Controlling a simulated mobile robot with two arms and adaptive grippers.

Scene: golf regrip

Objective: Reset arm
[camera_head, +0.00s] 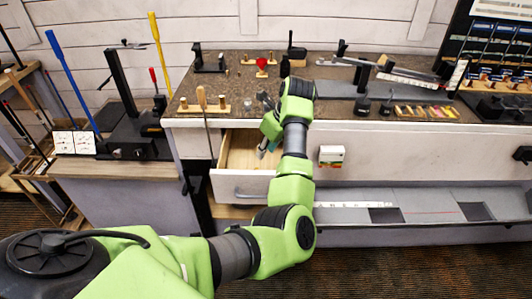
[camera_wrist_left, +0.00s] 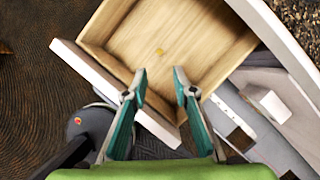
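My left arm reaches over an open drawer (camera_head: 240,186) in the workbench. My left gripper (camera_head: 263,151) is above the drawer opening and points down. In the left wrist view, its two teal fingers (camera_wrist_left: 159,72) are apart with nothing between them. The drawer (camera_wrist_left: 90,68) lies below the fingers in that view, and its wooden floor is bare except for a small yellowish mark. In the head view, my arm covers the drawer's right part. My right gripper is in neither view.
The speckled workbench top (camera_head: 345,107) holds clamps, a red-topped piece (camera_head: 262,64) and a wooden stand (camera_head: 202,103). A white box (camera_head: 331,155) is on the bench front, right of my arm. A lower side table (camera_head: 120,168) stands at left with tall blue and yellow shafts.

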